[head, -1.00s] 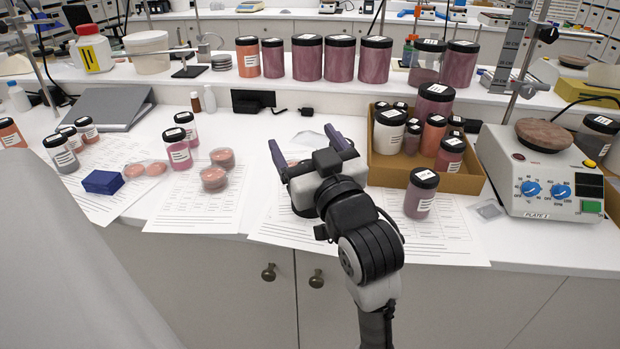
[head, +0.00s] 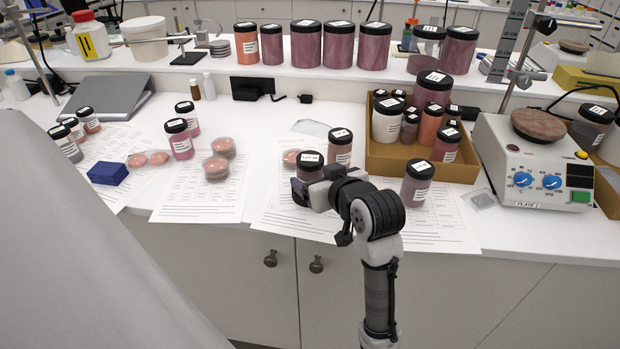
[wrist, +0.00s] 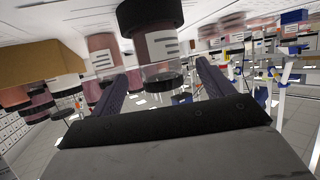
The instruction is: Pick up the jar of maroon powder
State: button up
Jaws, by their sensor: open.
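A black-lidded jar with dull maroon powder (head: 311,173) stands on the paper sheets at the front middle of the bench. The gripper in the wrist view (wrist: 163,82) holds nothing shut. My wrist and fingers hide the jar's lower part in the head view.
A pinkish jar (head: 340,150) stands close behind, and a mauve jar (head: 416,187) stands to the right. A cardboard tray (head: 395,168) of jars and a hotplate (head: 535,175) are further right. Pink dishes (head: 216,170) and a blue box (head: 108,172) lie left.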

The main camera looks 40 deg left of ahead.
jog(key=x, duration=0.1)
jog(key=p+x, duration=0.2)
jog(key=x, duration=0.1)
jog(key=shift+w+a+r, duration=0.15)
jog(key=shift+a+r, duration=0.05)
jog(key=shift+r, duration=0.15)
jog(key=shift+w+a+f, duration=0.25)
jog(key=shift+a+f, duration=0.1)
jog(key=shift+a, duration=0.15)
jog(key=c, duration=1.2)
jog(key=shift+o, duration=0.2)
jog(key=shift+r, duration=0.15)
